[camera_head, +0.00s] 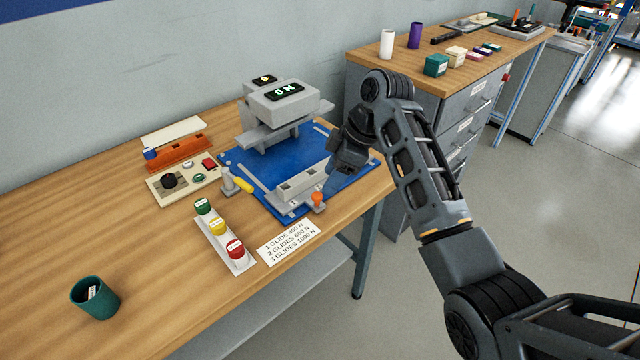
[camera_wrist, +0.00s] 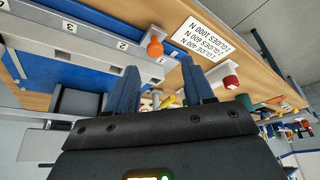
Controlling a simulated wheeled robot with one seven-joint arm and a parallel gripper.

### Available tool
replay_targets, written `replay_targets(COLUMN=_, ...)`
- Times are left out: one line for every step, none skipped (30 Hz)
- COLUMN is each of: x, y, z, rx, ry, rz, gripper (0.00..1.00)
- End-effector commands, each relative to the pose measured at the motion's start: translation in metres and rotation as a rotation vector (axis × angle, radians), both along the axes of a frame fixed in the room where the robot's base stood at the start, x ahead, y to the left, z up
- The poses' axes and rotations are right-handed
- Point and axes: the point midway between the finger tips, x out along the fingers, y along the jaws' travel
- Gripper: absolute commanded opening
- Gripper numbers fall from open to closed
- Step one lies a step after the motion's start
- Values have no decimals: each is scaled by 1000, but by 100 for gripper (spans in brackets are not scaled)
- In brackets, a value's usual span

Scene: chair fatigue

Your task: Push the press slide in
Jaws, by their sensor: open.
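The press slide (camera_head: 293,187) is a light grey bar with slots at the plate's front, out in front of the press head. In the wrist view the slide (camera_wrist: 95,56) shows the numbers 1, 2 and 3.
A label card (camera_head: 289,242) and a rack (camera_head: 225,240) with green, yellow and red glides lie in front. A control box (camera_head: 184,180) and an orange block (camera_head: 178,153) are left, a green cup (camera_head: 95,298) far left. A second bench (camera_head: 425,85) stands behind my arm.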

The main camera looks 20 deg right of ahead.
Motion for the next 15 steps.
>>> replay_targets(x=3, y=-3, z=6, rx=-4, ry=6, rz=15, gripper=52)
replay_targets(x=4, y=-4, z=9, rx=-6, ry=9, rz=21, gripper=52)
replay_targets(x=5, y=-5, z=11, rx=-6, ry=14, rz=28, gripper=52)
replay_targets(x=5, y=-5, z=11, rx=-7, ry=15, rz=31, gripper=52)
replay_targets(x=5, y=-4, z=10, rx=-7, ry=16, rz=33, gripper=52)
replay_targets(x=6, y=-3, z=8, rx=-7, ry=19, rz=35, gripper=52)
replay_targets(x=6, y=-2, z=5, rx=-7, ry=19, rz=35, gripper=52)
replay_targets(x=7, y=-1, z=2, rx=-7, ry=19, rz=36, gripper=52)
replay_targets(x=7, y=1, z=-3, rx=-7, ry=19, rz=36, gripper=52)
replay_targets(x=8, y=3, z=-7, rx=-7, ry=19, rz=36, gripper=52)
replay_targets(x=9, y=4, z=-12, rx=-7, ry=19, rz=36, gripper=52)
replay_targets(x=10, y=7, z=-17, rx=-7, ry=20, rz=35, gripper=52)
replay_targets(x=11, y=8, z=-22, rx=-6, ry=18, rz=35, gripper=52)
replay_targets(x=11, y=10, z=-27, rx=-6, ry=20, rz=34, gripper=52)
replay_targets(x=12, y=12, z=-32, rx=-6, ry=19, rz=34, gripper=52)
